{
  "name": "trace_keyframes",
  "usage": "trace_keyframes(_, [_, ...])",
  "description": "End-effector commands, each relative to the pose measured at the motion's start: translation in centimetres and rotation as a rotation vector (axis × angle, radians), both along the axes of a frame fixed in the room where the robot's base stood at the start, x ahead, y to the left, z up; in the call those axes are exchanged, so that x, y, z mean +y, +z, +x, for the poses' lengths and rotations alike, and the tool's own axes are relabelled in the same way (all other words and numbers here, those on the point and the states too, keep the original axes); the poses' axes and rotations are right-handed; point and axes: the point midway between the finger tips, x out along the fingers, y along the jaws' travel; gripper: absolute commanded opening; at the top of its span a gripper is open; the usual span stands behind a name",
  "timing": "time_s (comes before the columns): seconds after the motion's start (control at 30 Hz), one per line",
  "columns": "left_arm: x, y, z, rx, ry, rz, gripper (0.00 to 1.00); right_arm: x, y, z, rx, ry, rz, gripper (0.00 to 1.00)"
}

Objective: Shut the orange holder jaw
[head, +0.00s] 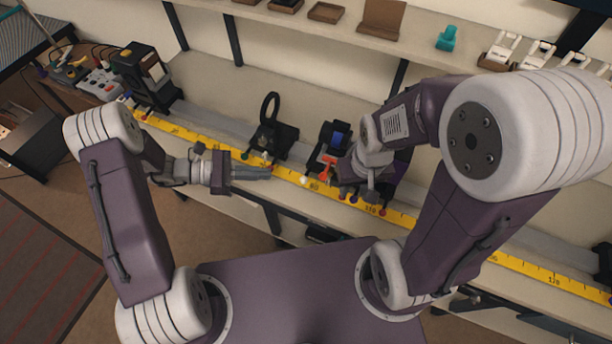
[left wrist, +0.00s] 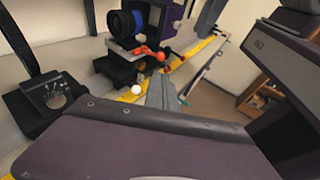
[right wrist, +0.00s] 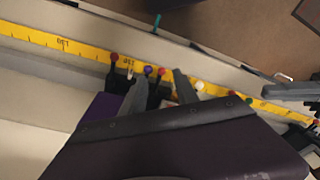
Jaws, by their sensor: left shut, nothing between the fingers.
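The orange holder jaw (head: 327,166) sits on a dark holder on the bench rail, left of my right arm in the head view. It also shows in the left wrist view (left wrist: 148,52), where I cannot tell how far open it is. My left gripper (head: 270,173) is shut and empty, left of the jaw and apart from it; its fingers show together in the left wrist view (left wrist: 161,92). My right gripper (head: 356,197) is low over the rail, right of the jaw. Its fingers are apart in the right wrist view (right wrist: 158,75), near the coloured knobs.
A yellow scale (head: 400,218) runs along the bench front. A black ring holder (head: 271,128) stands left of the orange jaw. A dark holder with a blue face (head: 333,136) stands behind it. A white knob (head: 304,180) is near the left fingertips. A shelf with small parts is behind.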

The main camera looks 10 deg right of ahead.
Motion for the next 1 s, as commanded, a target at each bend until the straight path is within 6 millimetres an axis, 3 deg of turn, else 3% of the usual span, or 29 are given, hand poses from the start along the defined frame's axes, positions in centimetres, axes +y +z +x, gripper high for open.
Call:
trace_keyframes(0.6, [-11.4, -3.1, -0.7, 0.002, -0.006, 0.003, 0.0, 0.0, 2.9, 0.0, 0.0, 0.0, 0.0, 0.36])
trace_keyframes(0.8, [-13.0, -3.7, -0.7, 0.0, -0.004, 0.003, 0.0, 0.0, 3.2, 0.0, 0.0, 0.0, 0.0, 0.36])
trace_keyframes(1.0, [-13.1, -3.8, -0.7, 0.0, -0.002, 0.002, 0.0, 0.0, 3.2, 0.0, 0.0, 0.0, 0.0, 0.36])
